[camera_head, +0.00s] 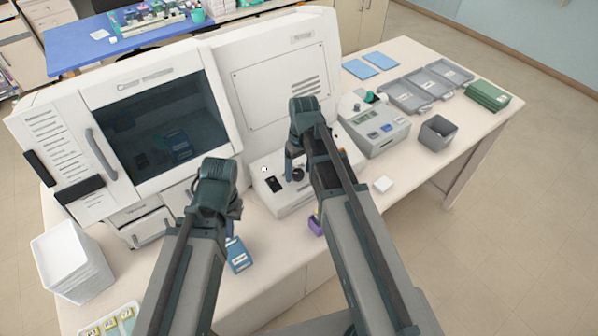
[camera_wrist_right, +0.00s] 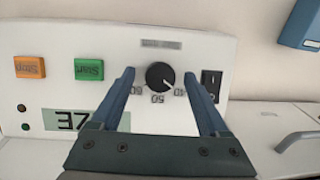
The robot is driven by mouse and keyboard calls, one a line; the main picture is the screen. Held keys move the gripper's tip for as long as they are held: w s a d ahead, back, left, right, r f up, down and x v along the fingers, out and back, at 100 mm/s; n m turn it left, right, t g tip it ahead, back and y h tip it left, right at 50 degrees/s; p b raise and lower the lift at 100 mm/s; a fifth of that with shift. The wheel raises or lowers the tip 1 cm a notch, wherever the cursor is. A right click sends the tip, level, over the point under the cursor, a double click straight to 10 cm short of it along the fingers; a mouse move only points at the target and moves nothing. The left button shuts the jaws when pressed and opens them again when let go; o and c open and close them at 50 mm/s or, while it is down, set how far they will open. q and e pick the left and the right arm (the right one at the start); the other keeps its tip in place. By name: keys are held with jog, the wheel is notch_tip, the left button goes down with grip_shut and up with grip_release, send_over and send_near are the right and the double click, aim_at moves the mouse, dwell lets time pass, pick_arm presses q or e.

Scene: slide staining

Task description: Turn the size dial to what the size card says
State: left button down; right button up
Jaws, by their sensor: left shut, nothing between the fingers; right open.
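The size dial (camera_wrist_right: 160,75) is a round black knob on a white panel in the right wrist view, with upside-down numbers beside it. Its setting is too small to read surely. My right gripper (camera_wrist_right: 159,78) is open, one finger on each side of the dial; contact cannot be told. In the head view my right gripper (camera_head: 291,168) is over the white control box (camera_head: 295,205). My left gripper (camera_head: 236,212) is shut and empty, above a blue box-like item (camera_head: 238,258). I cannot make out a size card.
The panel has an orange Stop button (camera_wrist_right: 30,67), a green Start button (camera_wrist_right: 88,69), a display (camera_wrist_right: 75,120) and a black switch (camera_wrist_right: 211,84). A large white machine (camera_head: 270,80) stands behind.

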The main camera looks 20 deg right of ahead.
jog(key=shift+c, duration=0.2)
grip_shut()
jog(key=shift+m, duration=0.3)
pick_arm(q)
jog(key=shift+f+b, duration=0.3)
jog(key=shift+b, duration=0.05)
pick_arm(e)
jog(key=m, duration=0.2)
jog(key=m+y, duration=0.1)
jog(key=m, duration=0.1)
jog(key=shift+s+d+y, duration=0.1)
jog(key=shift+d+y, duration=0.1)
jog(key=shift+y, duration=0.1)
pick_arm(q)
jog(key=shift+f+b, duration=0.45)
jog(key=shift+f, duration=0.05)
pick_arm(e)
jog(key=m+y, duration=0.1)
jog(key=m, duration=0.4)
jog(key=shift+f+t+y, duration=0.1)
jog(key=shift+t+y, duration=0.3)
jog(key=shift+d+m, duration=0.1)
jog(key=shift+m, duration=0.4)
